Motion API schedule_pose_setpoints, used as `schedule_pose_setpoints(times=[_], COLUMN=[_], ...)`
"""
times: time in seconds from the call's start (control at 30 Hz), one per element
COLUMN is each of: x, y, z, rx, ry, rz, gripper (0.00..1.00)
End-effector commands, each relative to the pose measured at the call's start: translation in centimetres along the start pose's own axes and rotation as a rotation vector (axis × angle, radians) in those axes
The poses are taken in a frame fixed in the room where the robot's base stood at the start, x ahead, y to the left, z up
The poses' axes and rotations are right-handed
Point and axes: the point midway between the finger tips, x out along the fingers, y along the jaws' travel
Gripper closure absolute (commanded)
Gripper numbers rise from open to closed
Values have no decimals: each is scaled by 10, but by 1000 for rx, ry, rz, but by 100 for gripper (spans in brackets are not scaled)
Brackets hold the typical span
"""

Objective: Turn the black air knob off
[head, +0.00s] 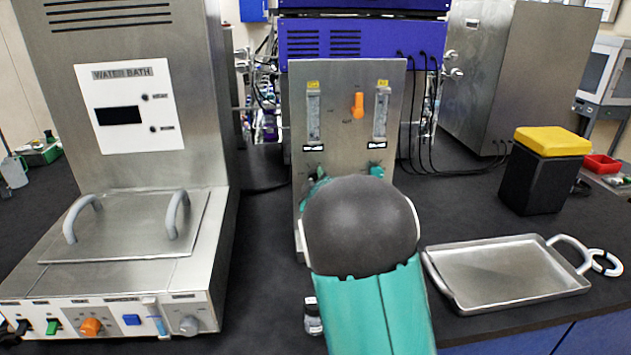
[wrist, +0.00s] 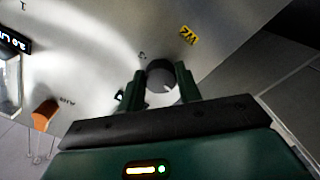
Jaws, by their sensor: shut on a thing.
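The black knob (wrist: 161,73) sits on the steel panel, between the two dark green fingers of my gripper (wrist: 160,82) in the wrist view. The fingers are shut on its sides. A small dial mark near the knob is too blurred to read. In the head view, the steel panel (head: 345,148) stands upright at the centre, and my arm covers the black knob and most of my gripper. A green piece shows at the panel's lower right, beside my arm.
The panel carries two flow meters (head: 314,118) and an orange handle (head: 358,104). A water bath (head: 120,232) stands left. A metal tray (head: 508,272) and a black box with a yellow lid (head: 552,142) are at right. A small bottle (head: 313,316) stands close to my arm.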

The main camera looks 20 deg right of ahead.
Motion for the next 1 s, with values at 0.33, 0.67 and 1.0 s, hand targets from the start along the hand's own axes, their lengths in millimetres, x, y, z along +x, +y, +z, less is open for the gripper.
schedule_pose_setpoints(times=[0.33, 0.67, 1.0], x=[0, 0, 0], y=[-1, -1, 0], z=[1, 1, 0], rx=[-105, -113, -112], ry=[-2, -2, -1], rz=[-3, -3, -2], gripper=[89, 89, 44])
